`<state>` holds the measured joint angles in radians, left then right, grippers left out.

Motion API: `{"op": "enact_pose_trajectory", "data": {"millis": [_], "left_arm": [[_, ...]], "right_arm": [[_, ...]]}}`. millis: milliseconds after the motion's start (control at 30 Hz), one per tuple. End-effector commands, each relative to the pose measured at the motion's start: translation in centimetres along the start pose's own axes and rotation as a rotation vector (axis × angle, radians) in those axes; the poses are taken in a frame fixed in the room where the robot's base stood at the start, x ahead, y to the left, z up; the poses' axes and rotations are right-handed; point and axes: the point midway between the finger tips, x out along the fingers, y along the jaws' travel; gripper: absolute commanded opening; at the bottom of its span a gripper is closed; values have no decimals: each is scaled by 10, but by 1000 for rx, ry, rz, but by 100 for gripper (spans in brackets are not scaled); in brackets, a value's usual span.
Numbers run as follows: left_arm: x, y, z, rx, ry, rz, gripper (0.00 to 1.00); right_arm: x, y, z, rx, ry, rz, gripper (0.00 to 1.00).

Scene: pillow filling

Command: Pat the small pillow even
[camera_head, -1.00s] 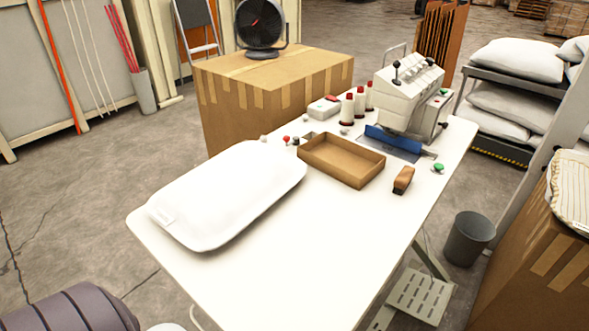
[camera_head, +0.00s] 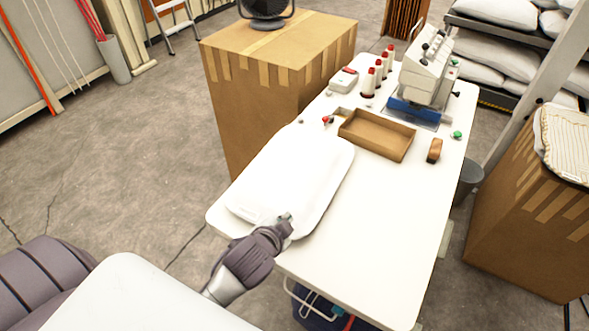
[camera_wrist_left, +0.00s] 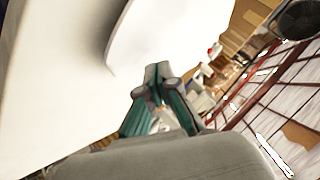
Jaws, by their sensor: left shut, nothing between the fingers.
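The small white pillow (camera_head: 300,170) lies flat on the white table (camera_head: 375,230), toward its left end. It looks smooth and evenly full from above. My left gripper (camera_head: 286,219) is shut and empty at the pillow's near edge. In the head view it overlaps that edge; I cannot tell whether it touches. In the left wrist view the shut fingertips (camera_wrist_left: 158,75) are close to the pale edge of what looks like the pillow (camera_wrist_left: 150,30). My right gripper is not in view.
A shallow cardboard tray (camera_head: 377,135), a brown-handled brush (camera_head: 434,150), red-topped spools (camera_head: 379,72) and a sealing machine (camera_head: 428,75) stand farther back on the table. A large cardboard box (camera_head: 280,80) stands behind. The table's front right is clear.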

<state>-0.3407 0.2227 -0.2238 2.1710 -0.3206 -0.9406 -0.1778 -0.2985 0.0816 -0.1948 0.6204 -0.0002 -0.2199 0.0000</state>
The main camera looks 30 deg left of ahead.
Motion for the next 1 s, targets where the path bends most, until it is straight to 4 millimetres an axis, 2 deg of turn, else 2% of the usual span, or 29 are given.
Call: {"op": "enact_pose_trajectory", "data": {"millis": [33,67,100,167,200,300,400,467,533,600,667,700,767,833,900,1000], "left_arm": [[7,-20,-31,102,107,-77,0],[9,-31,-51,174,175,-128,0],[9,-44,-80,278,274,-199,0],[3,-60,-128,461,433,-318,0],[-4,-67,-160,600,541,-401,0],[-30,-63,-226,964,801,-593,0],[-53,-37,-265,1354,1039,-757,0],[-60,-17,-274,1601,1171,-834,0],[-60,6,-270,1900,1316,-891,0],[-50,22,-252,2209,1451,-904,0],[-35,25,-227,2476,1559,-866,0],[-23,21,-208,-2532,-1551,773,0],[-4,5,-175,-2399,-1416,554,0],[15,-26,-137,-2256,-1290,310,0],[26,-61,-105,-2142,-1203,105,0],[31,-106,-74,-2026,-1130,-111,0]], "right_arm": [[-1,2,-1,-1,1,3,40],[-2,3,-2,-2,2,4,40],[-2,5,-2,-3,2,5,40],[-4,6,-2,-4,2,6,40],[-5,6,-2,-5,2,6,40],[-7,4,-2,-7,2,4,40],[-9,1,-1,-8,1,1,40],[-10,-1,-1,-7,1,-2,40],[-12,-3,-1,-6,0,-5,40],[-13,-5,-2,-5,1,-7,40],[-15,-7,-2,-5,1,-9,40],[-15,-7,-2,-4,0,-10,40],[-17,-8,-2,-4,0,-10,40],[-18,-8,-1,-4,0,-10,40],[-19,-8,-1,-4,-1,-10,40],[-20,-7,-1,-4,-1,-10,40]]}}
